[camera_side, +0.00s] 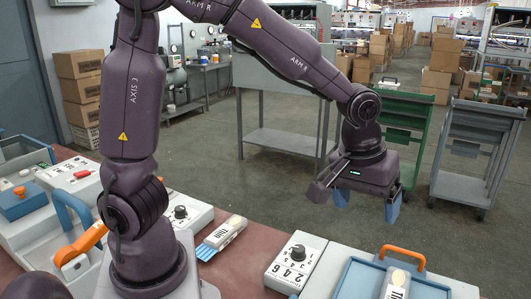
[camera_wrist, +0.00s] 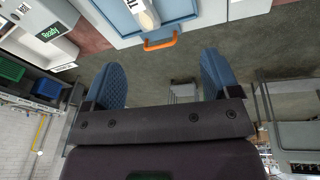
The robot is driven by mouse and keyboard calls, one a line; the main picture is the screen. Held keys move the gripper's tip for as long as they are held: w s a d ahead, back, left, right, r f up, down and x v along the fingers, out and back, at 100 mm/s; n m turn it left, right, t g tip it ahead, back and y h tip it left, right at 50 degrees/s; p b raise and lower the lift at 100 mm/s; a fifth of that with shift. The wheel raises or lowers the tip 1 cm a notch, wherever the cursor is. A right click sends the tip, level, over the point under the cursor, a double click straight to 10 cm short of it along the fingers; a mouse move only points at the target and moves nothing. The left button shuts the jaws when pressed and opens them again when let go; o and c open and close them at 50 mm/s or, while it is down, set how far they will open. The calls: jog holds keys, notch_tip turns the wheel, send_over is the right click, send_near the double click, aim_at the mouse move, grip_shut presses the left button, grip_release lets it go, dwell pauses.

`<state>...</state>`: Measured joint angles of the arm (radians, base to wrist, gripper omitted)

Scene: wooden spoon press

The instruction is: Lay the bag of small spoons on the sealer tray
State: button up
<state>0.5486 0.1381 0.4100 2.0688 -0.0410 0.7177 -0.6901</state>
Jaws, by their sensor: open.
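My gripper (camera_side: 367,205) hangs high over the floor beyond the bench, with its blue fingers pointing down. In the wrist view my gripper (camera_wrist: 163,82) has its fingers wide apart and nothing between them. A clear bag with pale contents and a printed label (camera_side: 397,280) lies on a blue tray (camera_side: 362,281) with an orange handle, at the front right. The wrist view shows this bag (camera_wrist: 147,17) and tray (camera_wrist: 118,20) at the top, apart from my fingers. Another labelled packet (camera_side: 224,233) lies on the bench. I cannot tell which holds small spoons, or whether this tray is the sealer's.
A grey box with a black knob (camera_side: 295,264) stands left of the tray. Another knob box (camera_side: 182,212) and a machine with an orange lever (camera_side: 82,243) stand farther left. Green (camera_side: 401,130) and grey (camera_side: 475,150) carts stand behind my gripper. The floor beneath it looks clear.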

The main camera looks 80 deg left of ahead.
jog(key=s+a+r+m+t, duration=0.1)
jog(key=s+a+r+m, duration=0.1)
jog(key=s, duration=0.6)
jog(key=s+a+r+m+t, duration=0.2)
jog(key=s+a+r+m, duration=0.1)
jog(key=s+r, duration=0.3)
jog(key=shift+s+a+r+m, duration=0.3)
jog(key=shift+s+m, duration=0.5)
jog(key=shift+s, duration=0.35)
